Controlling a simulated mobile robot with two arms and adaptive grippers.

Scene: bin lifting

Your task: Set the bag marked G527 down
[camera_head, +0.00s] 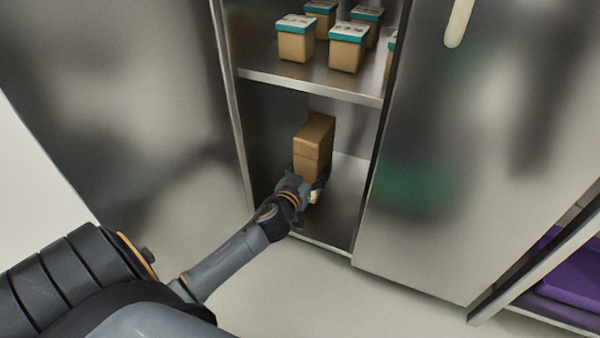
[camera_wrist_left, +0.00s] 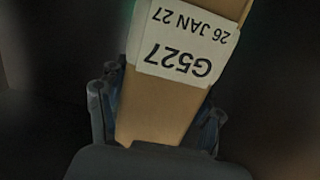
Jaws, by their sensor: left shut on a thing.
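The brown bag marked G527 (camera_head: 314,145) is inside the lower compartment of the steel cabinet, above or at its floor; I cannot tell whether it touches. My left gripper (camera_head: 312,182) is shut on the lower part of the bag, reaching in from the front. In the left wrist view the bag (camera_wrist_left: 160,110) sits between the fingers of my left gripper (camera_wrist_left: 160,115), its white label reading G527 and 26 JAN 27 upside down. My right gripper is not in view.
The cabinet shelf (camera_head: 300,82) above holds several brown boxes with teal lids (camera_head: 347,47). Steel doors or panels flank the opening on the left (camera_head: 140,90) and right (camera_head: 450,180). The compartment floor (camera_head: 345,205) is bare right of the bag. A purple thing (camera_head: 572,275) lies at lower right.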

